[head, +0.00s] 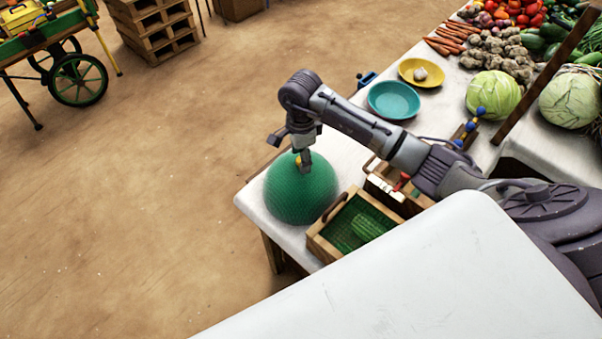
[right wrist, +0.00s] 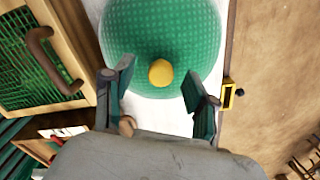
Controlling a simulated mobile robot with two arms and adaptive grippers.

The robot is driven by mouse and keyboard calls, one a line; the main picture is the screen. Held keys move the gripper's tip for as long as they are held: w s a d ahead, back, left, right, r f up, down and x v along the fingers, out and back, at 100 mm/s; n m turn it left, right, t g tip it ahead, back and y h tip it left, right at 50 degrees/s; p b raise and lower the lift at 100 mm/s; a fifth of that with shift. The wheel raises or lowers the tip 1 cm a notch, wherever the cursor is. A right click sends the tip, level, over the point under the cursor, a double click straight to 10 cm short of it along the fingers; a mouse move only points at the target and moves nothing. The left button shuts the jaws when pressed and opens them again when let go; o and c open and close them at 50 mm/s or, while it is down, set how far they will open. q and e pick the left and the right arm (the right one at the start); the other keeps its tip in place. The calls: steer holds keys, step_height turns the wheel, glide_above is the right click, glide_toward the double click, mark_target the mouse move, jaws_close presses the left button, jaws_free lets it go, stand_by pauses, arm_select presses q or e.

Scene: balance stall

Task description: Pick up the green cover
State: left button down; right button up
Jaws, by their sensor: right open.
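The green cover (head: 300,192) is a mesh dome standing on the left end of the white table. It also shows in the right wrist view (right wrist: 160,30), with a yellow knob (right wrist: 160,72) on its top. My right gripper (head: 304,162) is above the dome at the knob. In the right wrist view the right gripper (right wrist: 158,88) is open, with one finger on either side of the knob and a gap to each. Whether anything is under the cover cannot be told. My left gripper is not in view.
A wooden crate (head: 318,238) with green contents stands close beside the cover, with another box (head: 378,192) behind it. A teal plate (head: 394,100), a yellow plate (head: 420,73) and vegetables lie farther along the table (head: 345,150). The floor to the left is free near the table.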

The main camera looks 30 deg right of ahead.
steer(key=shift+f, duration=0.95)
jaws_close()
steer(key=shift+w, duration=0.1)
